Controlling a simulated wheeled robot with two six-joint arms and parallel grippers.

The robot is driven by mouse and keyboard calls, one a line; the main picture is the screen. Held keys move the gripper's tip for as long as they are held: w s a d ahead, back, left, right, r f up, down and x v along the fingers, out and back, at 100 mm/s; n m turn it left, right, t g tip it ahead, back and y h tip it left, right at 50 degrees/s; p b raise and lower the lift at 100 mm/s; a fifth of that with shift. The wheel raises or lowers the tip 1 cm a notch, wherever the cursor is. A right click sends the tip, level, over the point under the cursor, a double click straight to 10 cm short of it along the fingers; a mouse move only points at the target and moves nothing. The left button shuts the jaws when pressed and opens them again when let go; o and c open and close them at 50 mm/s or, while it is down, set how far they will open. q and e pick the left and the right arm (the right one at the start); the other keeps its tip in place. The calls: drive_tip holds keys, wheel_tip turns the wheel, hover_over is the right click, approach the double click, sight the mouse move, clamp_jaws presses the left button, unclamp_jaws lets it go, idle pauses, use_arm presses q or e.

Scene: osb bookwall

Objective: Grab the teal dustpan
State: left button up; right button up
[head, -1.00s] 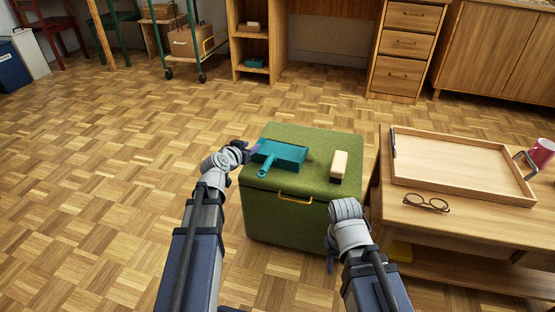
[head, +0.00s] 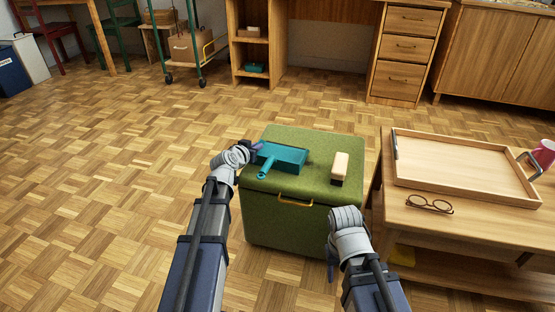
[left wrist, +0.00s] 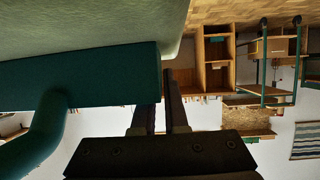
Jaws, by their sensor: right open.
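The teal dustpan (head: 283,157) lies on the green ottoman (head: 258,206), its handle pointing toward me. My left gripper (head: 257,147) is at the dustpan's left edge. In the left wrist view, the dustpan (left wrist: 80,78) fills the left side, with the handle curving down. The left fingers (left wrist: 162,108) are a narrow gap apart at the pan's end. The pan hides part of one finger, and I cannot tell if they press on it. My right gripper (head: 331,262) is open and empty, low by the ottoman's front right corner.
The floor to the left is clear.

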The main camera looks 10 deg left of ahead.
use_arm(q)
clamp_jaws()
idle(0.5)
idle(0.7)
wheel_tip(320, 180, up, 10)
drive_tip(key=p, duration=1)
drive_tip(key=shift+r, duration=0.15)
